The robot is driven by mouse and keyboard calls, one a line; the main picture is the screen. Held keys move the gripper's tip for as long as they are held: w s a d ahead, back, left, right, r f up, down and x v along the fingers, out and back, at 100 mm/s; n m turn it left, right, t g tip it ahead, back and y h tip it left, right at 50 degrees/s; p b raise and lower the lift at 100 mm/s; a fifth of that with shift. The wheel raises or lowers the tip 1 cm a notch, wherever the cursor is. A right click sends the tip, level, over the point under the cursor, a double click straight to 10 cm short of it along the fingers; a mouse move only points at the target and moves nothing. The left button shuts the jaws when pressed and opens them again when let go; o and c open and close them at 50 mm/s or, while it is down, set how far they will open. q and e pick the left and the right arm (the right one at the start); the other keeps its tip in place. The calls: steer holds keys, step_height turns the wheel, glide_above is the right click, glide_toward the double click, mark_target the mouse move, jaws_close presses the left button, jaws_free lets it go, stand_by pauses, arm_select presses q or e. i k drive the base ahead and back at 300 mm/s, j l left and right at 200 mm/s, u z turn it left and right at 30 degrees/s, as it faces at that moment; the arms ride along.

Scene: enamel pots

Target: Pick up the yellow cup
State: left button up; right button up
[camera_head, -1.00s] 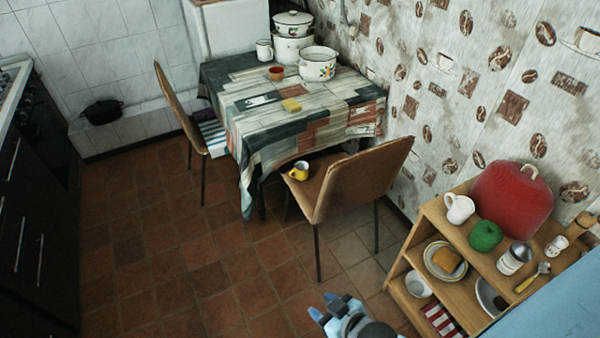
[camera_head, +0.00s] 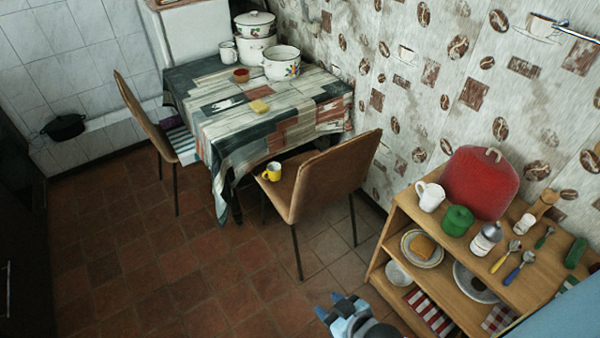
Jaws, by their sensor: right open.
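The yellow cup (camera_head: 272,172) is small, with a pale inside, and stands upright on the seat of the near brown chair (camera_head: 326,180), close to the table edge. My right gripper (camera_head: 334,306) shows at the bottom of the head view, open, with blue fingertips. It is well apart from the cup, nearer to me and lower in the picture, over the tiled floor. I see nothing between its fingers. My left gripper is not in view.
The table (camera_head: 250,128) holds enamel pots (camera_head: 282,62), a red bowl (camera_head: 241,75) and a yellow sponge (camera_head: 259,106). A wooden shelf (camera_head: 400,205) with dishes stands at the right. A second chair (camera_head: 143,110) is left of the table. The tiled floor (camera_head: 170,260) is clear.

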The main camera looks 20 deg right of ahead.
mark_target(274, 168)
steer(key=i+j+z, duration=0.15)
steer(key=z, duration=0.2)
steer(key=i+j+z, duration=0.2)
steer(key=z, duration=0.2)
steer(key=i+j+z, duration=0.2)
steer(key=z, duration=0.15)
steer(key=i+j+z, duration=0.15)
steer(key=j, duration=0.2)
steer(key=i+j+z, duration=0.1)
steer(key=j, duration=0.25)
steer(key=i+j+z, duration=0.15)
steer(key=j, duration=0.2)
steer(key=i+j, duration=0.15)
steer(key=j, duration=0.25)
steer(key=i+j, duration=0.1)
steer(key=j, duration=0.35)
steer(key=i+j+z, duration=0.1)
steer(key=j, duration=0.3)
steer(key=i+j, duration=0.2)
steer(key=j, duration=0.2)
steer(key=i+j, duration=0.1)
steer(key=j, duration=0.35)
steer(key=i+j, duration=0.6)
